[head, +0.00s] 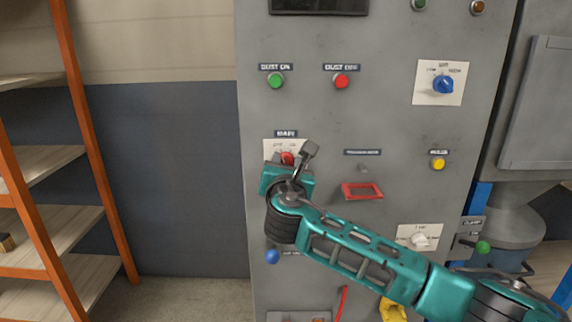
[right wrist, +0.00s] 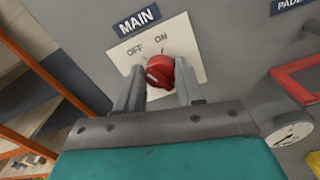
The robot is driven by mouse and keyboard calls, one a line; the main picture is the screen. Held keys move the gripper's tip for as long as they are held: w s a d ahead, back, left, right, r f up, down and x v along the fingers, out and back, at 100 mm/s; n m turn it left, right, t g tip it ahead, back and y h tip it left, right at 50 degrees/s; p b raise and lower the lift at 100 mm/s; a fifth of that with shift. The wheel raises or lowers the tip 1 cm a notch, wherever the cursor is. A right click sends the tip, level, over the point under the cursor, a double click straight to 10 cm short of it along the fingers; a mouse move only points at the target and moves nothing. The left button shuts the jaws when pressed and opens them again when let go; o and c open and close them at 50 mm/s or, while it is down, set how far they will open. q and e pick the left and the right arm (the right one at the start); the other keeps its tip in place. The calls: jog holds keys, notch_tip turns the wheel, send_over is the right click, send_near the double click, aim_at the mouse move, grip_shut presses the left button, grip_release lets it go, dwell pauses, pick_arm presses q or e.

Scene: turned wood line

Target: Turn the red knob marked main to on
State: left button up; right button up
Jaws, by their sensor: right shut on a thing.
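The red knob (head: 288,158) sits on a white plate under the MAIN label on the grey cabinet, partly hidden by my right gripper (head: 286,168) in the head view. In the right wrist view the red knob (right wrist: 160,69) is between the two grey fingers of my right gripper (right wrist: 159,84), which is shut on it. OFF is printed at the upper left of the knob and ON above it. I cannot tell for sure which mark the knob points to. My left gripper is not in view.
Green (head: 275,81) and red (head: 341,81) buttons sit above the knob. A blue selector (head: 443,84) is at the upper right. A red frame (head: 362,191) projects to the right of my gripper. An orange shelf rack (head: 92,150) stands at the left.

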pick_arm(q)
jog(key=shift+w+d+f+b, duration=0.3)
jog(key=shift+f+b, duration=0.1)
jog(key=shift+b, duration=0.4)
pick_arm(e)
jog(key=shift+d+f+m, duration=0.1)
jog(key=shift+m, duration=2.6)
jog(key=shift+d+f+m, duration=0.1)
jog(key=shift+m, duration=2.6)
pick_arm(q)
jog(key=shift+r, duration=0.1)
pick_arm(e)
jog(key=shift+a, duration=0.1)
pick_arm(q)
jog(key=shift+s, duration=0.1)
pick_arm(e)
jog(key=o, duration=1)
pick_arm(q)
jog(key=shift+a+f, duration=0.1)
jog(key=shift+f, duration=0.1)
pick_arm(e)
jog(key=shift+o, duration=0.2)
jog(key=shift+s, duration=0.15)
pick_arm(q)
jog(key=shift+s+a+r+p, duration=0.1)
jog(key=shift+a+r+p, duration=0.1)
jog(key=shift+p, duration=0.15)
pick_arm(e)
jog(key=s, duration=1.2)
jog(key=shift+s, duration=0.35)
